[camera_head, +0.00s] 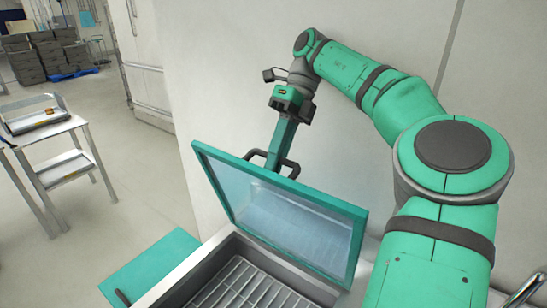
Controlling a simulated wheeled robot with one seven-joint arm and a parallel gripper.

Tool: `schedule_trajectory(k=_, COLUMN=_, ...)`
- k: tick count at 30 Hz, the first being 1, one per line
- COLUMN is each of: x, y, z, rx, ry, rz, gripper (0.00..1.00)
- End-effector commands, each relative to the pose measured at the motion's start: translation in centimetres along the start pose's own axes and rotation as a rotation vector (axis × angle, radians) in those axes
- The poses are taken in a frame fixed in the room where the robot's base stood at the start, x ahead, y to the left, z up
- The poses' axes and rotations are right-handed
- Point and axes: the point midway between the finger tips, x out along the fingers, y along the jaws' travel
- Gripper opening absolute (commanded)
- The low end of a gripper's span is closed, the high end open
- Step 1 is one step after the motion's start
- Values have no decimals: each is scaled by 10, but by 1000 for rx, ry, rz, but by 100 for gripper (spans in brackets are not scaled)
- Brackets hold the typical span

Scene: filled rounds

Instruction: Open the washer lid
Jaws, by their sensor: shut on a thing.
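The washer lid (345,208) is a clear pane in a teal frame. It stands raised and tilted up from the washer (190,272), whose open inside shows a wire rack (245,287).
A teal panel (150,265) with a dark handle sticks out at the washer's front left. A metal table (62,150) with a tray (35,117) stands at the left. A pale wall (215,80) rises close behind the washer. Floor between table and washer is clear.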

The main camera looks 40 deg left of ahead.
Motion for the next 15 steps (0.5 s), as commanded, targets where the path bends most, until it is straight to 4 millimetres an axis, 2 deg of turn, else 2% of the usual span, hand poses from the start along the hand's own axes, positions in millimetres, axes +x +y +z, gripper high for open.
schedule_trajectory(k=2, x=4, y=-5, z=-2, rx=7, ry=5, rz=0, gripper=0)
schedule_trajectory(k=3, x=4, y=-5, z=-2, rx=8, ry=4, rz=0, gripper=22)
schedule_trajectory(k=4, x=4, y=-5, z=-2, rx=8, ry=4, rz=1, gripper=29)
schedule_trajectory(k=15, x=2, y=0, z=0, rx=1, ry=4, rz=1, gripper=31)
